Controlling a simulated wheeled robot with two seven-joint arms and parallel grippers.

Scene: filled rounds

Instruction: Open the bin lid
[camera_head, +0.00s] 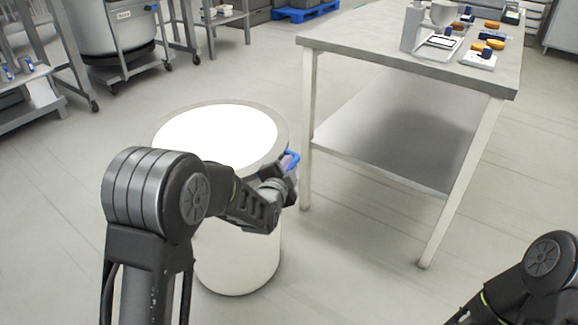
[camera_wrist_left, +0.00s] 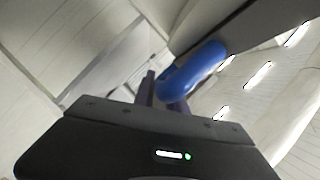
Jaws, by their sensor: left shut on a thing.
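The bin (camera_head: 240,265) is a pale, round drum on the floor at the middle left of the head view. Its lid (camera_head: 215,135) is a flat disc with a bright white top and a grey rim, lying about level on top of the bin. A blue handle (camera_head: 292,157) sits at the right edge of the lid, and it also shows in the left wrist view (camera_wrist_left: 195,70). My left gripper (camera_head: 286,168) is shut on the blue handle. My left arm hides part of the bin and the lid's near edge. My right gripper is out of view.
A metal table (camera_head: 400,55) with a scale (camera_head: 440,42) and small food items stands close on the right, its near leg (camera_head: 307,130) just beside my left gripper. A wheeled vat (camera_head: 112,45) and racks stand at the back left. The floor between is clear.

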